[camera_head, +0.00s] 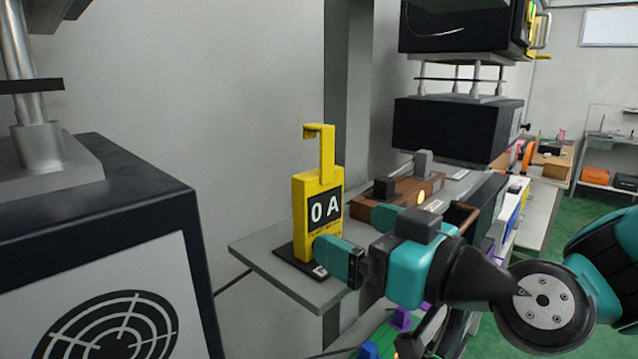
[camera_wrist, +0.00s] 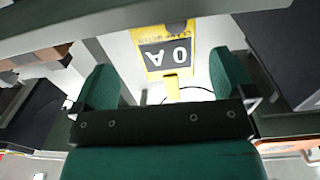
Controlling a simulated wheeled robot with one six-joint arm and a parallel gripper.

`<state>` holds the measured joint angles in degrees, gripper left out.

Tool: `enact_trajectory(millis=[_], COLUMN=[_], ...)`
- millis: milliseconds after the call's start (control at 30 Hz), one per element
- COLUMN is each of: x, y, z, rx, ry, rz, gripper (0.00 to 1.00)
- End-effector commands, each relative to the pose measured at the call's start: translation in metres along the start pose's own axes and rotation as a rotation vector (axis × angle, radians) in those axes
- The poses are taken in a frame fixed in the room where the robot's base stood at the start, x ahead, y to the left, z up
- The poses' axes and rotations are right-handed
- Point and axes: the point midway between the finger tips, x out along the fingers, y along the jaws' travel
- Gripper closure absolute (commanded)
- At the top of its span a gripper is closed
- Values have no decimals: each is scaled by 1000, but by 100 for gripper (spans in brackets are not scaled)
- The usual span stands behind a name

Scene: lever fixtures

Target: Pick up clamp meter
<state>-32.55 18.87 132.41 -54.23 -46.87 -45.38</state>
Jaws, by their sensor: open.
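The yellow clamp meter (camera_head: 327,184) stands upright on a black base (camera_head: 290,252) on a grey shelf. Its dark display reads "0 A" and its hook-shaped jaw points up. My teal gripper (camera_head: 352,230) is open, at the right side of the meter's lower body, with the near finger overlapping its lower edge in the head view. In the wrist view the meter (camera_wrist: 185,42) appears upside down, ahead of and between the two spread fingers of my gripper (camera_wrist: 165,72). I cannot tell whether a finger touches it. Nothing is held.
A brown wooden box (camera_head: 405,195) with switches and a lit orange lamp sits behind my gripper on the shelf. A large dark machine (camera_head: 100,240) fills the left foreground. A black unit (camera_head: 455,128) stands above at the back. The shelf's front-left corner (camera_head: 260,262) is bare.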

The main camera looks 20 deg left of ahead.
Motion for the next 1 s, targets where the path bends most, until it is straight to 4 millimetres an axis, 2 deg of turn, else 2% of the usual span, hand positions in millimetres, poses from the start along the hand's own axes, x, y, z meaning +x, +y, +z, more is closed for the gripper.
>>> enact_trajectory(millis=[233,567,867,1000], x=[16,55,59,59], y=[-2,-5,-5,-5], z=[-4,-5,-2,-2], rx=[1,1,0,0], ry=[-2,-1,0,0], rz=[-1,-2,0,0], gripper=[0,0,0,30])
